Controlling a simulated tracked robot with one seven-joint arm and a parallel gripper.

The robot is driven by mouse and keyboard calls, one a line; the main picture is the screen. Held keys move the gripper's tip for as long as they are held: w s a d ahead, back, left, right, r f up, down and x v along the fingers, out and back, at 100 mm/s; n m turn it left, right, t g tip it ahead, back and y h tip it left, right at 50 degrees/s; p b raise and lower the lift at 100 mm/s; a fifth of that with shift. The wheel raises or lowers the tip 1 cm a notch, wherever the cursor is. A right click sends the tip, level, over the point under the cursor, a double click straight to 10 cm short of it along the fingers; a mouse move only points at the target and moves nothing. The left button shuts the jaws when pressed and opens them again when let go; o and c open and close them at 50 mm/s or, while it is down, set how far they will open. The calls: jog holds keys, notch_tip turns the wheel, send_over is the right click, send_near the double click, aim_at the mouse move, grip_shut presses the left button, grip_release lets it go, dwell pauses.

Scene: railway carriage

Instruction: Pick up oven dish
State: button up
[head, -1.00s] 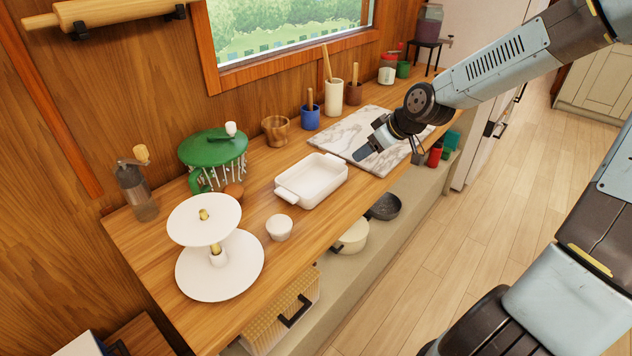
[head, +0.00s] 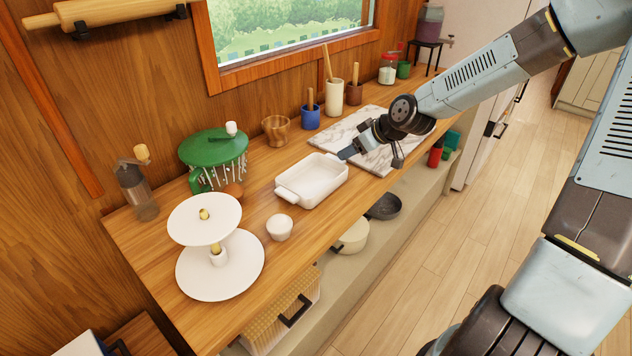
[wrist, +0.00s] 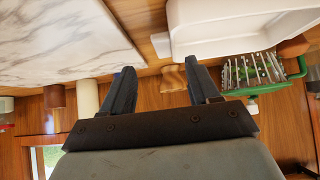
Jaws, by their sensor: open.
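The oven dish (head: 311,184) is a white rectangular dish with end handles, sitting upright on the wooden counter. It also shows at the top right of the wrist view (wrist: 225,28). My gripper (head: 345,154) is at the dish's far right end, very close to its rim in the head view. In the wrist view my gripper (wrist: 160,78) has its two fingers apart with nothing between them. I cannot tell whether a finger touches the dish.
A marble board (head: 370,135) lies right of the dish. A small white ramekin (head: 279,227) and a two-tier white stand (head: 220,265) are to its left.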

aim_at(334, 158)
jog(key=shift+x, duration=1.25)
jog(key=shift+w+a+f, duration=0.2)
jog(key=shift+a+f, duration=0.35)
jog(key=shift+a, duration=0.05)
jog(key=shift+w+a+f, duration=0.15)
jog(key=shift+a+f, duration=0.4)
jog(key=shift+a, duration=0.05)
jog(key=shift+x, duration=1.05)
grip_shut()
